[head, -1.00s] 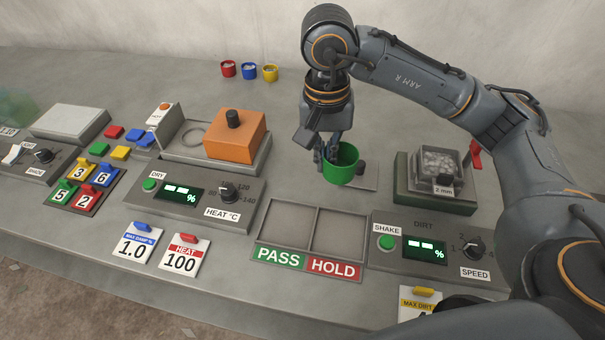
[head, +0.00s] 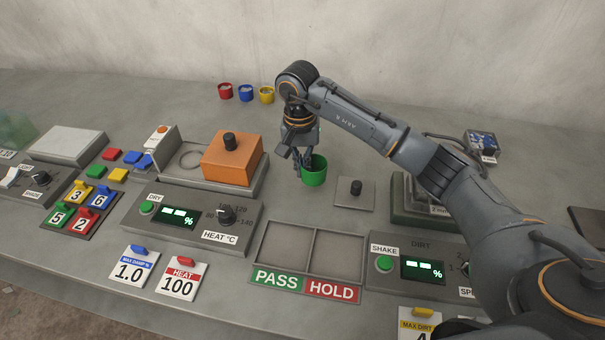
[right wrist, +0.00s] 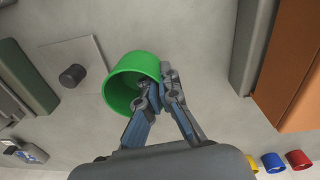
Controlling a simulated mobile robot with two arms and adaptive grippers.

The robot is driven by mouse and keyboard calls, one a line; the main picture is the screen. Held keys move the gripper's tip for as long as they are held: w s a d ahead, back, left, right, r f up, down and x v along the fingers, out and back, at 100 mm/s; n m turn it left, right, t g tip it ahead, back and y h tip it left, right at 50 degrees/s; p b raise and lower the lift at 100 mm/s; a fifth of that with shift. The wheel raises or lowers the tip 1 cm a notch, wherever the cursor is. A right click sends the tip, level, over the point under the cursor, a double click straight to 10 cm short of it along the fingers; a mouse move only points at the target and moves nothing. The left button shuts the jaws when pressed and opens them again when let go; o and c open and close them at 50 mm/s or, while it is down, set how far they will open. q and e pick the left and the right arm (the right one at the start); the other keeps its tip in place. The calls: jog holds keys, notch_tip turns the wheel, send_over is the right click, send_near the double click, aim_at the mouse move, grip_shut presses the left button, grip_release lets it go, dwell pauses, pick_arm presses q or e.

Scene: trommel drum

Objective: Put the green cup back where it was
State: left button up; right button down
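The green cup (head: 314,172) is upright in the head view, left of a flat grey plate. It also shows in the right wrist view (right wrist: 133,82). My right gripper (head: 303,166) is shut on its rim; in the right wrist view one finger of the gripper (right wrist: 158,88) is inside the wall and one outside. Whether the cup touches the table is hard to tell. A row of a red cup (head: 225,91), a blue cup (head: 246,93) and a yellow cup (head: 266,95) stands at the back, left of my gripper. My left gripper is out of view.
An orange block (head: 232,158) with a black knob stands left of the cup. The grey plate (head: 354,194) with a black knob lies right. The PASS/HOLD tray (head: 312,252) is in front. The table behind the cup, right of the yellow cup, looks clear.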

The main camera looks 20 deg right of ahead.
aim_at(303, 177)
notch_tip(303, 177, down, 2)
jog(key=shift+f+p, duration=0.25)
jog(key=shift+p, duration=0.1)
jog(key=shift+f, duration=0.3)
jog(key=shift+f, duration=0.2)
jog(key=c, duration=1.5)
grip_release()
jog(key=shift+r, duration=0.15)
